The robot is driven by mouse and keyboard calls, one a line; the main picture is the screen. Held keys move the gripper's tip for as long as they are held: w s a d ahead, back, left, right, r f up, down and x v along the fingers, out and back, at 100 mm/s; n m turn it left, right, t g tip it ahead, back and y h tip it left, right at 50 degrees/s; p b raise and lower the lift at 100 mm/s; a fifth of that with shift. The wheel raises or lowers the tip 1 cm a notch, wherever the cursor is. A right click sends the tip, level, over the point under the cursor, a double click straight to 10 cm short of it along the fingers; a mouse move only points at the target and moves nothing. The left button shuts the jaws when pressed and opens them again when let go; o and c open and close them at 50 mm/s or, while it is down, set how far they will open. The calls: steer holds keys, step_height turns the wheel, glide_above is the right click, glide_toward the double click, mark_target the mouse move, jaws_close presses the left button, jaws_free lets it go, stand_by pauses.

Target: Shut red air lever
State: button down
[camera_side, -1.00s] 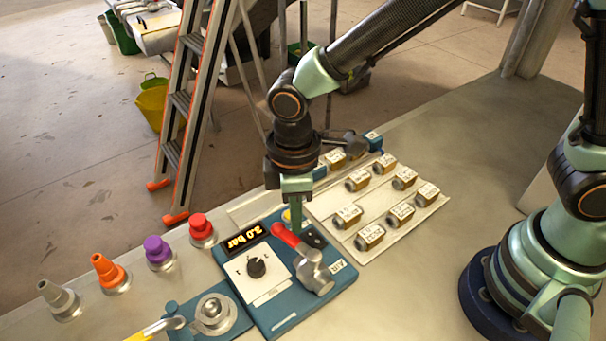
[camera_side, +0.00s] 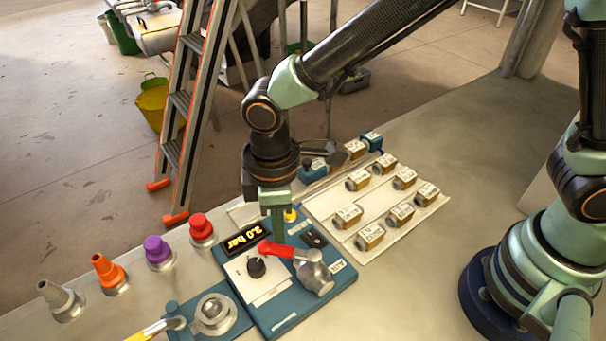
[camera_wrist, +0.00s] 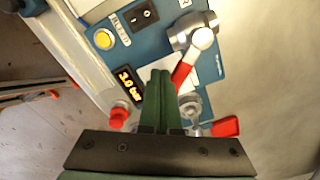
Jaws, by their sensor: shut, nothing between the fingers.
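The red air lever (camera_side: 277,249) sits on the blue air panel (camera_side: 338,285), joined to a silver valve body (camera_side: 313,276). In the side view its red handle points left from the valve, over the panel's white plate. My gripper (camera_side: 279,240) is shut and empty, pointing down, with its fingertips right beside the handle. I cannot tell for sure whether they touch it. In the wrist view the lever (camera_wrist: 184,74) lies just right of my closed green fingers (camera_wrist: 160,75), below the valve body (camera_wrist: 193,33).
A display (camera_wrist: 129,85) seems to read 3.0 bar. A black knob (camera_side: 256,267) is near the handle's end. A tray of labelled blocks (camera_side: 437,206) lies behind right.

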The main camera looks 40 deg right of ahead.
steer(key=shift+s+a, duration=0.3)
steer(key=shift+a, duration=0.25)
steer(key=shift+s+a, duration=0.3)
steer(key=shift+a, duration=0.2)
steer(key=shift+s, duration=0.1)
steer(key=shift+s+a, duration=0.75)
steer(key=shift+s, duration=0.1)
